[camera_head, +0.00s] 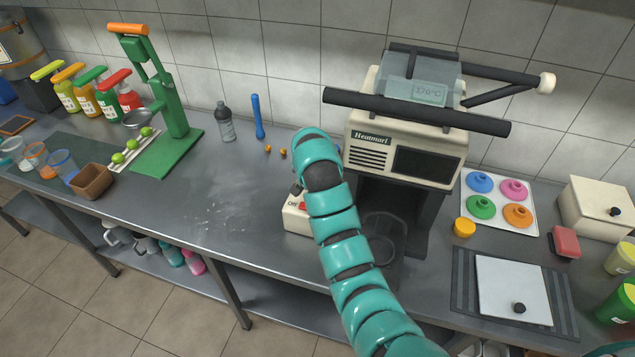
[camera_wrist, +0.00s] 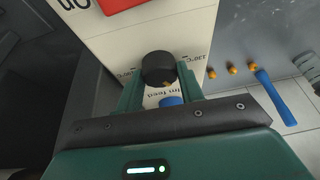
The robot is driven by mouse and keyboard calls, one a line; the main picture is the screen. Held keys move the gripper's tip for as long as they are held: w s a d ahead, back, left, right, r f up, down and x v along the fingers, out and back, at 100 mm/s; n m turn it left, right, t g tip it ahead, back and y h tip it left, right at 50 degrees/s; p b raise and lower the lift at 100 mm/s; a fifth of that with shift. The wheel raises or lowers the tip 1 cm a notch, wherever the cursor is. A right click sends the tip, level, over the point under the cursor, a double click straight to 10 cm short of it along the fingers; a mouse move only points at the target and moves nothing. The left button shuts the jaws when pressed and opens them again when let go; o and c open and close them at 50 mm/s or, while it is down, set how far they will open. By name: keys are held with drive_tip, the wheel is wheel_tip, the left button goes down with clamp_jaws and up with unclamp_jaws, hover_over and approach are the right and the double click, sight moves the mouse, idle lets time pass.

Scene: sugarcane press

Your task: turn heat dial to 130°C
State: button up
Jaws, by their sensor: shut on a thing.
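The heat dial (camera_wrist: 158,67) is a black knob on a cream control box (camera_wrist: 125,42) with small temperature marks on either side, too blurred to read surely. In the wrist view my gripper (camera_wrist: 159,78) is shut on the dial, with one green finger at each side. A blue spot shows just below it on the box. In the head view my teal arm hides the dial and most of my gripper; part of the control box (camera_head: 296,218) with a red switch shows to its left.
A black roller bar (camera_head: 415,111) and a crank with a white knob (camera_head: 547,83) stick out from the press. A tray of coloured lids (camera_head: 499,200) lies to the right. A green hand press (camera_head: 165,110) stands at left. The counter between is mostly clear.

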drive_tip(key=shift+d+n+y+b, duration=0.1)
drive_tip(key=shift+n+y+b, duration=0.3)
drive_tip(key=shift+n, duration=0.4)
drive_tip(key=o, duration=1)
